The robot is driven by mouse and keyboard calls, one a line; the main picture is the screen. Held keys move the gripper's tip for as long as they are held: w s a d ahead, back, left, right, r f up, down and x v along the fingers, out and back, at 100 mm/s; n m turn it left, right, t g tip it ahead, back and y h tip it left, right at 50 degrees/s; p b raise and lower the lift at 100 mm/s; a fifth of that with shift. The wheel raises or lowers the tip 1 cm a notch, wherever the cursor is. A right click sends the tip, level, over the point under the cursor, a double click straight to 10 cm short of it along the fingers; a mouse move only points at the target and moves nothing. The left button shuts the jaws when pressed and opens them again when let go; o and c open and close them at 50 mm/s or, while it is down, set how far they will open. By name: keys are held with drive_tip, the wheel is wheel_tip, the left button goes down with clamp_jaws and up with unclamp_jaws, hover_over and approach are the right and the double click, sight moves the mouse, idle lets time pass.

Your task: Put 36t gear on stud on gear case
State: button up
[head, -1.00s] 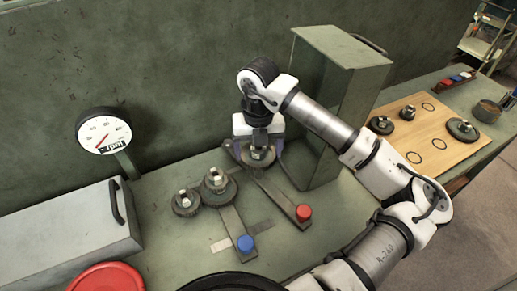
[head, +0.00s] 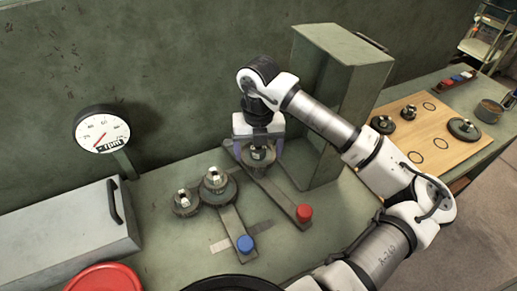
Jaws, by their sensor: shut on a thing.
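My gripper (head: 258,150) points down at the far end of the red-knobbed lever (head: 283,202). Its fingers are shut on a dark gear with a pale hub (head: 258,156). The gear is at or just above the lever's far end; I cannot tell whether it touches. Its tooth count cannot be read, and the fingers hide part of its rim. Two other dark gears sit side by side on the left: a smaller gear (head: 184,203) and a larger gear (head: 215,186) by the blue-knobbed lever (head: 236,228). I cannot tell which part is the gear case.
A tall green box (head: 342,75) stands close right of my gripper. A wooden board (head: 432,130) with outlined circles and several gears lies further right. A dial gauge (head: 103,131), a grey case (head: 65,228) and a red disc (head: 105,279) are at left.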

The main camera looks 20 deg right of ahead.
drive_tip(key=shift+f+b, duration=1.35)
drive_tip(key=shift+b, duration=1.05)
idle(1.3)
drive_tip(key=o, duration=1.5)
drive_tip(key=shift+c, duration=0.2)
drive_tip(key=shift+r+p, duration=1.95)
drive_tip(key=shift+r, duration=2.3)
